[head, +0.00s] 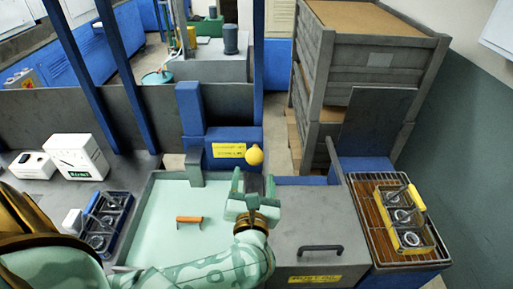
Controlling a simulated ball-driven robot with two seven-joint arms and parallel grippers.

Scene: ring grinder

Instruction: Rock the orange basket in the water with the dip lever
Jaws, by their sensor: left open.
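The dip lever's yellow ball knob (254,156) stands at the back edge of the water tank (160,215), beside a yellow label on a blue housing. An orange handle (189,220) shows in the pale green water; the rest of the orange basket cannot be made out. My left gripper (254,184) is open, its fingers pointing away toward the knob and just below it in the picture. Whether it touches the lever cannot be told. My right gripper is not in view.
A lidded grey box (315,235) with a black handle stands right of the tank. A yellow basket with rings (423,240) sits on a brown rack at the right. A blue basket with rings (122,202) stands left of the tank. Grey crates (375,55) rise behind.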

